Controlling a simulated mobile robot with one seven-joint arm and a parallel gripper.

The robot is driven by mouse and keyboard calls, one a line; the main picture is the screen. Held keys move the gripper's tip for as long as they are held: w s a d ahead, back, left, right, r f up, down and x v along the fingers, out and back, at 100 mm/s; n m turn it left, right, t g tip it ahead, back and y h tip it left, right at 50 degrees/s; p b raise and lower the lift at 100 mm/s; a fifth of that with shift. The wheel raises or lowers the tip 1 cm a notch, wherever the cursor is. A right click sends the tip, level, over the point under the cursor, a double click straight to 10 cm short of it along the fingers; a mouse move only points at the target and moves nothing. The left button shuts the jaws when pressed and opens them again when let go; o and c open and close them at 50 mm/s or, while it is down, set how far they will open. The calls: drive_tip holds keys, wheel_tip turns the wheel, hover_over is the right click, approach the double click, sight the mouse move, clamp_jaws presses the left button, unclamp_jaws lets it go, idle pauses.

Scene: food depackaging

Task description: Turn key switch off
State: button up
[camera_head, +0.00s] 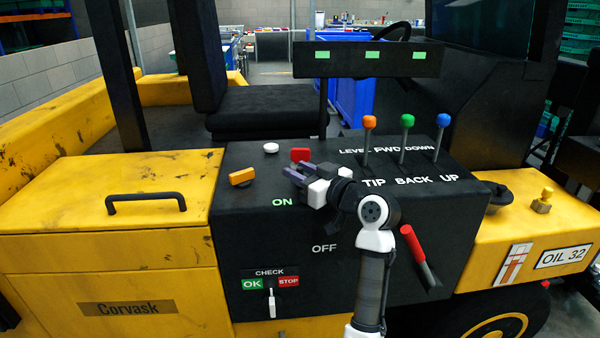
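An orange-yellow knob (241,176) lies on the left of the black control panel (240,225), up and left of the green ON label (283,202). The OFF label (324,248) is lower, on the panel's front face. I cannot tell for sure whether this knob is the key switch. My gripper (300,174) is over the panel top, right of the knob and apart from it, above ON. Its dark purple-tipped fingers point left, close to a red button (300,154). The gap between the fingers is unclear, and the gripper hides part of the panel.
Levers with orange (369,122), green (407,121) and blue (444,120) balls stand at the right. A red-handled lever (413,245) is right of my arm. A small switch (271,300) sits under CHECK. A black seat (265,105) is behind the panel.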

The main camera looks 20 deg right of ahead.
drive_tip(key=b+v, duration=0.3)
drive_tip(key=v, duration=1.1)
drive_tip(key=shift+a, duration=0.1)
